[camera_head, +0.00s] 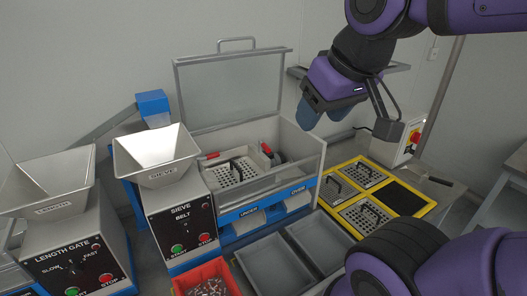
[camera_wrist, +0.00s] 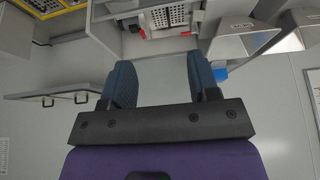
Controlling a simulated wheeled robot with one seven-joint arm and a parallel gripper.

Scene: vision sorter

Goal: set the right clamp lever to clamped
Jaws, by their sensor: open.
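The sieve machine (camera_head: 270,200) stands with its clear lid raised, and a perforated plate (camera_head: 232,176) with a black handle sits in its box. The right clamp lever (camera_head: 266,149) shows a red end by a dark part at the box's right inner side. The left clamp lever (camera_head: 212,155) shows red at the left. Red lever parts also show at the top of the wrist view, with the likely right clamp lever (camera_wrist: 143,34) at left. I cannot tell the levers' exact settings. My gripper (camera_head: 323,110) is open and empty, above the box's right side, apart from the levers.
The raised lid (camera_head: 235,90) stands behind the box. A control box (camera_head: 395,143) and a yellow-edged rack of sieve plates (camera_head: 333,215) lie at right. Grey bins (camera_head: 265,267) and a red bin (camera_head: 235,275) stand in front. Hoppers (camera_head: 155,155) stand at left.

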